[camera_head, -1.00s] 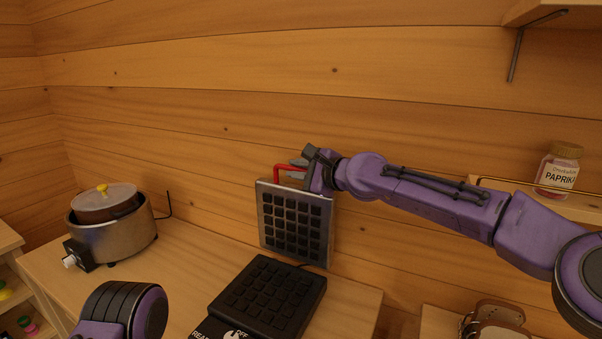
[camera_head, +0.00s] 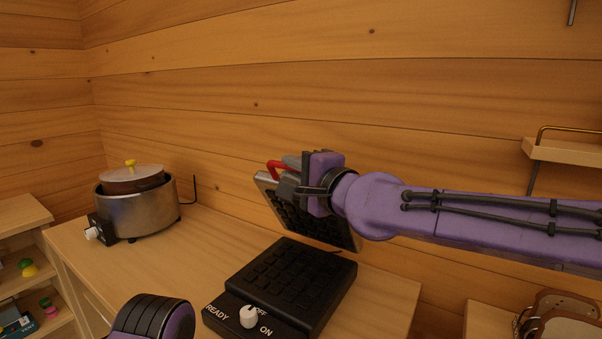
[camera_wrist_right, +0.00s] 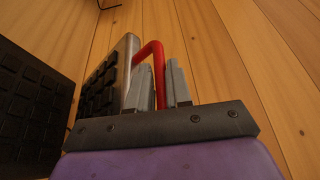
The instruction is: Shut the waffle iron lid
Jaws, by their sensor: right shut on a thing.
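The waffle iron's black base (camera_head: 283,287) sits on the wooden counter, its grid facing up and a white knob (camera_head: 249,316) on its front panel. Its lid (camera_head: 337,234) is raised and tilted forward over the back of the base, with its grid side partly hidden behind my right arm. The red lid handle (camera_head: 276,166) is at the lid's top edge. My right gripper (camera_head: 290,172) is shut on this handle. The right wrist view shows the red handle (camera_wrist_right: 158,62) between the two grey fingers (camera_wrist_right: 164,88). My left arm shows at the bottom, its gripper out of view.
A metal pot cooker (camera_head: 140,208) with a yellow-knobbed lid stands on the left of the counter (camera_head: 200,255). Shelves with small items (camera_head: 30,268) are at far left. A wall shelf (camera_head: 565,150) is at right, with brown objects (camera_head: 560,318) below it. The counter between cooker and iron is clear.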

